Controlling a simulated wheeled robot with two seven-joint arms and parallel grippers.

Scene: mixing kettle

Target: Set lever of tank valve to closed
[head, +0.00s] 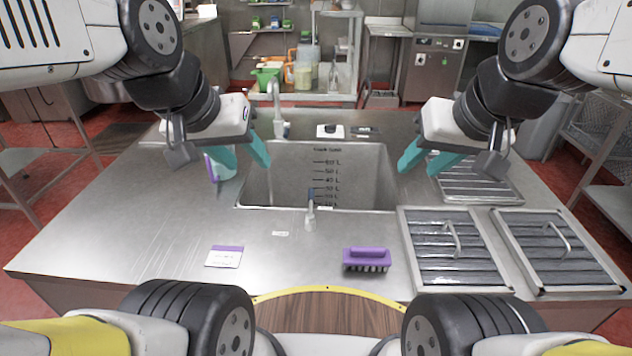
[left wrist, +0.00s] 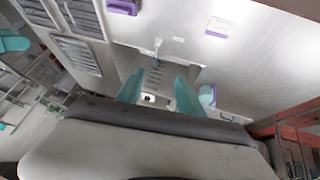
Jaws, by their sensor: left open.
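The tank (head: 280,185) is a steel basin sunk in the table, with a litre scale on its far wall. A small metal valve (head: 310,217) stands at the tank's near edge, with a blue lever (head: 311,194) pointing up in the head view. The lever shows small in the left wrist view (left wrist: 158,43); its exact setting is hard to tell. My left gripper (head: 243,160) is open and empty above the tank's left edge, apart from the lever. My right gripper (head: 426,164) is open and empty right of the tank, also apart from the lever.
A tap (head: 280,115) rises at the tank's back edge. A purple brush (head: 367,260) and a purple-topped card (head: 224,257) lie in front. Framed covers with handles (head: 453,255) lie on the right. A purple-edged item (head: 211,167) sits by my left gripper. The front middle is mostly free.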

